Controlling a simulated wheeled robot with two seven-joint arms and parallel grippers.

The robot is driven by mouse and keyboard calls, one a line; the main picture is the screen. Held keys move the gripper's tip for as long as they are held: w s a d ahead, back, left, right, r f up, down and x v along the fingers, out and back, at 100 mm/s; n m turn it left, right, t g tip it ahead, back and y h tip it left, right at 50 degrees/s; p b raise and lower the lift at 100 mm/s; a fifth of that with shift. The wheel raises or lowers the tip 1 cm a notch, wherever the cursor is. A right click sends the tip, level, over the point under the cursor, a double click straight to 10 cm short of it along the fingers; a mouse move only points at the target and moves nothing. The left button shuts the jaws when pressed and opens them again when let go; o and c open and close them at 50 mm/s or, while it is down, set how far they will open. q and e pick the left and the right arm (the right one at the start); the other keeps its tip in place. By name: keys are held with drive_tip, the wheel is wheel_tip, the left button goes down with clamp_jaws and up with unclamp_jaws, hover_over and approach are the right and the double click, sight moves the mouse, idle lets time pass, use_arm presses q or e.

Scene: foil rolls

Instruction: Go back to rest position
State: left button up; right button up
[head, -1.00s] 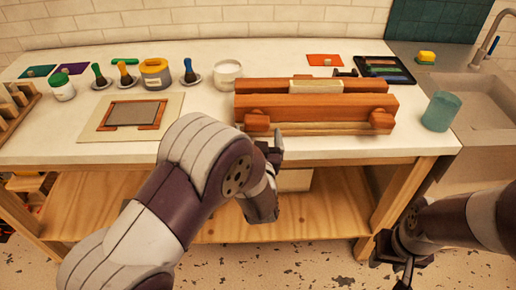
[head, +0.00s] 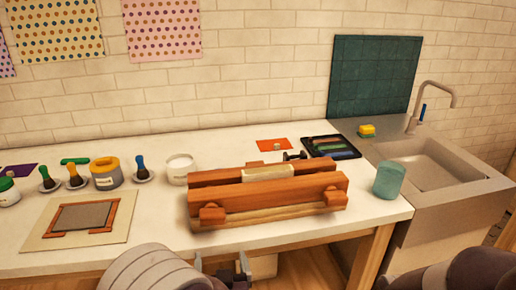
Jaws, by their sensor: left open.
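My left arm (head: 150,270) enters along the bottom edge in the head view, grey and rounded. My left gripper (head: 240,268) shows only in part at the bottom edge, below the front of the table. It is open, and I see nothing held in it. It is in front of and below the wooden press (head: 265,197) and apart from it. Part of my right arm (head: 455,272) shows in the bottom right corner. Its gripper is outside the picture.
The white worktable (head: 150,213) holds a framed board (head: 85,217), jars, brushes and a white bowl (head: 181,168) on the left. A black tray (head: 331,147) and a teal cup (head: 389,179) are on the right. A sink (head: 440,172) adjoins the table.

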use_arm(q)
drive_tip(key=s+d+f+m+g+h+p, duration=0.3)
drive_tip(key=s+d+f+g+h, duration=0.2)
drive_tip(key=s+f+g, duration=0.4)
drive_tip(key=s+a+r+n+g+y+p, duration=0.1)
drive_tip(key=s+a+r+g+p, duration=0.4)
drive_tip(key=a+r, duration=0.6)
drive_tip(key=shift+s+a+r+g, duration=0.25)
drive_tip(key=shift+r+g, duration=0.25)
drive_tip(key=shift+r, duration=0.25)
